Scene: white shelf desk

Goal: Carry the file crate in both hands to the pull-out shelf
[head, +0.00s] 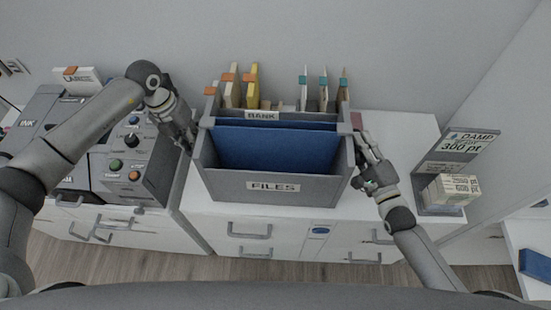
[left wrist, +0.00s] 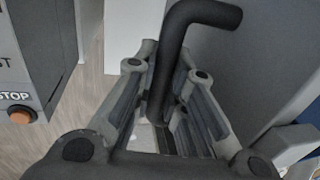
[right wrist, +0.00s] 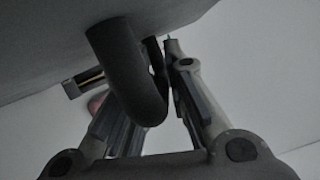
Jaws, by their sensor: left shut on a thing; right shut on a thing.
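The grey file crate (head: 222,188), labelled FILES and holding blue folders (head: 275,148), is in the middle of the head view, roughly level over the white desk top. I cannot tell whether its base touches the desk. My left gripper (head: 190,138) is shut on the dark handle on the crate's left side; this handle (left wrist: 172,60) shows between the fingers in the left wrist view. My right gripper (head: 364,158) is at the crate's right side, shut on the other dark handle (right wrist: 128,75). I cannot make out the pull-out shelf for certain.
A rack labelled RANK (head: 262,115) with several upright files stands behind the crate. A control box (head: 135,165) with coloured buttons is at left. A grey stand (head: 452,150) with banded paper stacks (head: 450,190) is at right. White drawers (head: 250,238) are below; bare desk (head: 400,130) shows at right.

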